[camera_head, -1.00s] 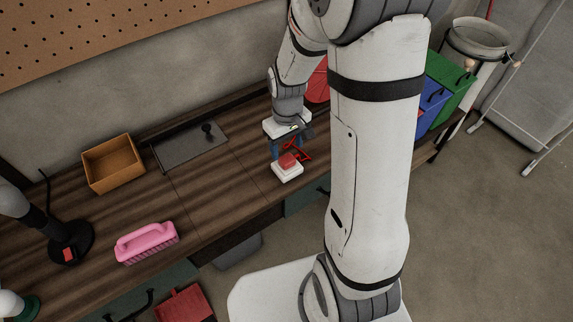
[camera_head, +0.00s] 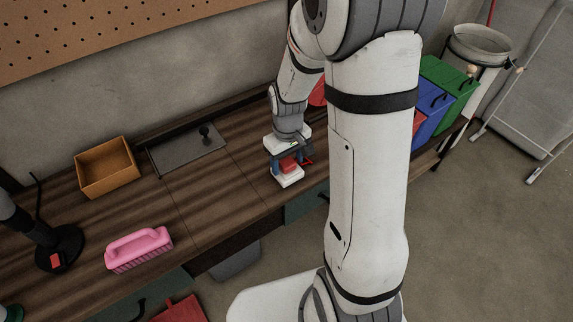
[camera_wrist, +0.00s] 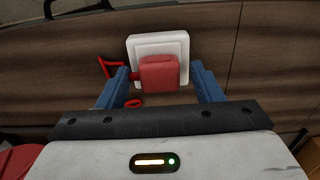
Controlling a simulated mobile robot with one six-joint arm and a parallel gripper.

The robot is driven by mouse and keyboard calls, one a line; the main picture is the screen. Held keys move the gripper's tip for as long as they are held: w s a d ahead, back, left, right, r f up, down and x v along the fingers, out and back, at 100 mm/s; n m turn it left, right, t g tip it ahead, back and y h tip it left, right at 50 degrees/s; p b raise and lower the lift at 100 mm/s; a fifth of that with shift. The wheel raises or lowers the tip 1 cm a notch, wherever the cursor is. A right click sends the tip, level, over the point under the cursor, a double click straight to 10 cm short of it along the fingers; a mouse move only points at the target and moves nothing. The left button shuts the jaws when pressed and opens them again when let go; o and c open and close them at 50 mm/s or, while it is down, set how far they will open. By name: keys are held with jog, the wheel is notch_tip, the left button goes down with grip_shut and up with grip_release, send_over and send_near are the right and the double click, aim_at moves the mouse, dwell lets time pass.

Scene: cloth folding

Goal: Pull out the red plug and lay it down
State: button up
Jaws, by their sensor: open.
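The red plug (camera_wrist: 160,72) sits in a white square socket block (camera_wrist: 158,42) on the wooden workbench. The red plug (camera_head: 289,165) and white block (camera_head: 288,180) also show in the head view, under my gripper. My gripper (camera_wrist: 165,78) is open, with a blue finger on each side of the plug. The left finger is very close to the plug; whether it touches I cannot tell. A gap shows at the right finger. In the head view my gripper (camera_head: 288,160) points down over the block. A red cord (camera_wrist: 108,68) shows left of the plug.
A pink brush (camera_head: 138,249), an orange box (camera_head: 107,168) and a grey tray (camera_head: 188,150) stand left on the bench (camera_head: 225,190). A black-based lamp (camera_head: 60,247) is farther left. The bench between brush and socket is clear.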

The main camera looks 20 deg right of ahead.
aim_at(288, 162)
jog(key=shift+c, duration=0.2)
dwell(0.6)
jog(key=c, duration=1.3)
jog(key=shift+o, duration=0.2)
jog(key=shift+r, duration=0.15)
jog(key=shift+r+p, duration=2.1)
jog(key=shift+r, duration=0.75)
